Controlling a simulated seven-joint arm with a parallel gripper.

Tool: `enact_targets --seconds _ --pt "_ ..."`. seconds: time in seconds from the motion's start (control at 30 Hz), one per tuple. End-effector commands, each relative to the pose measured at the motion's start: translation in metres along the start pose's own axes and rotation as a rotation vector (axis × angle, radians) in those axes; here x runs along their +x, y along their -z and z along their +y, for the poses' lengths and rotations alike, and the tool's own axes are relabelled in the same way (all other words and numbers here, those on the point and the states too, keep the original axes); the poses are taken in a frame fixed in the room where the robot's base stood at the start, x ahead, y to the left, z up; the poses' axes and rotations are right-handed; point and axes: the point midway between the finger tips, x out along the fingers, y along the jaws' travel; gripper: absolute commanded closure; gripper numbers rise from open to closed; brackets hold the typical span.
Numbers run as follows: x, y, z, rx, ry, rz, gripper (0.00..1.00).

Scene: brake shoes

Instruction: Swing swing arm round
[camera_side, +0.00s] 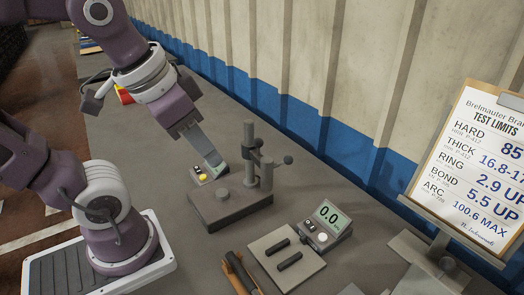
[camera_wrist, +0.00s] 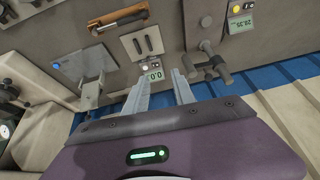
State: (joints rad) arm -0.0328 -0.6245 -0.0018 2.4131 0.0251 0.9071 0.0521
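In the wrist view the post and arm assembly (camera_wrist: 208,66) shows just right of my fingers, seen from above. My gripper (camera_side: 213,160) is in the air to the left of the post, pointing down towards the base, and looks apart from the arm. In the wrist view my gripper's two fingers (camera_wrist: 160,77) are spread with nothing between them.
A display unit with a yellow button (camera_side: 203,178) stands behind the base. A second meter reading 0.0 (camera_side: 327,222) and a plate with two dark bars (camera_side: 287,256) are at the front right. A clipboard of test limits (camera_side: 480,165) stands at right. A ribbed wall (camera_side: 300,60) borders the bench.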

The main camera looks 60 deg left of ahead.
Motion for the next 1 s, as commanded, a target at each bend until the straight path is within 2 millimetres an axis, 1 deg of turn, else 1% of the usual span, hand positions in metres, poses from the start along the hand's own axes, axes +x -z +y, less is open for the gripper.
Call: enact_targets --seconds 0.03,0.07,0.1,0.17,0.2,0.27,0.3,0.33,0.4,0.5,0.57,0.8,0.9,1.0 --pt "0.008 0.022 -0.011 0.023 0.022 -0.051 0.67" --pt "0.015 0.038 -0.019 0.046 0.038 -0.082 0.67" --pt "0.027 0.058 -0.031 0.078 0.055 -0.127 0.67" --pt "0.049 0.085 -0.052 0.126 0.074 -0.192 0.67" --pt "0.066 0.099 -0.066 0.158 0.082 -0.235 0.67" --pt "0.091 0.116 -0.086 0.198 0.089 -0.292 0.67" --pt "0.108 0.123 -0.098 0.222 0.089 -0.324 0.67" --pt "0.118 0.127 -0.106 0.237 0.09 -0.345 0.67" --pt "0.139 0.134 -0.12 0.265 0.087 -0.382 0.67" --pt "0.155 0.136 -0.13 0.286 0.084 -0.408 0.67" --pt "0.162 0.134 -0.133 0.29 0.084 -0.413 0.67" --pt "0.203 0.116 -0.138 0.289 0.082 -0.415 0.67" --pt "0.215 0.112 -0.14 0.289 0.083 -0.412 0.67" --pt "0.22 0.11 -0.141 0.288 0.084 -0.411 0.67"
